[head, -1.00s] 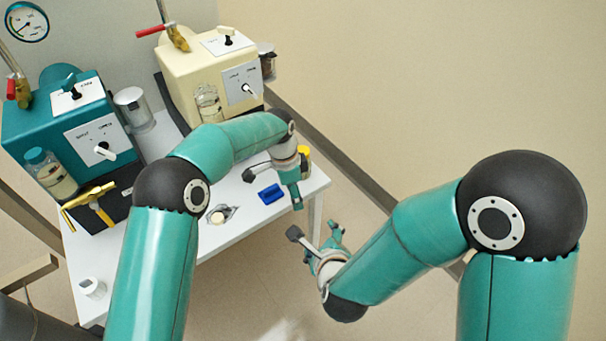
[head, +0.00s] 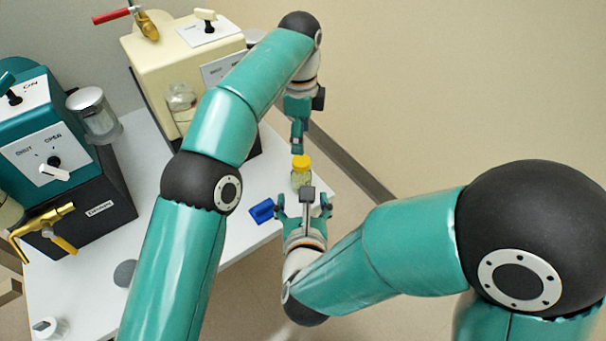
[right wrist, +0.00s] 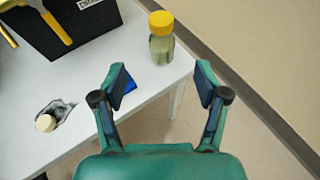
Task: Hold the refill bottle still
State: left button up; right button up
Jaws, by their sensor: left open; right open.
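A small clear bottle with a yellow cap (head: 301,173) and pale contents stands upright near the table's right edge. I take it to be the refill bottle; it also shows in the right wrist view (right wrist: 161,45). My right gripper (head: 303,200) is open on the near side of the bottle, fingers pointing towards it. In the right wrist view the bottle stands beyond the gap between the open fingertips (right wrist: 161,78), apart from them. My left gripper (head: 297,147) hangs just behind the bottle in the head view, fingers down, open; I cannot tell if it touches.
A blue object (head: 262,210) lies on the white table (head: 150,160), left of my right gripper. A cream machine (head: 165,65) and a teal machine (head: 45,125) with a brass tap (head: 45,225) stand behind. Crumpled foil with a pale round piece (right wrist: 47,121) lies on the table.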

aim_at(301, 171)
pick_arm(q)
jog(key=shift+w+f, duration=0.1)
jog(key=shift+w, duration=0.05)
pick_arm(e)
jog(key=x, duration=1.6)
grip_shut()
pick_arm(q)
jog(key=shift+c, duration=0.9)
jog(key=shift+f, duration=4)
pick_arm(e)
jog(key=shift+s+f, duration=0.1)
jog(key=shift+s, duration=0.05)
pick_arm(q)
jog(key=c, duration=1)
jog(key=shift+d+r+n, duration=0.1)
jog(key=shift+n, duration=1.6)
pick_arm(e)
jog(key=shift+s, duration=0.1)
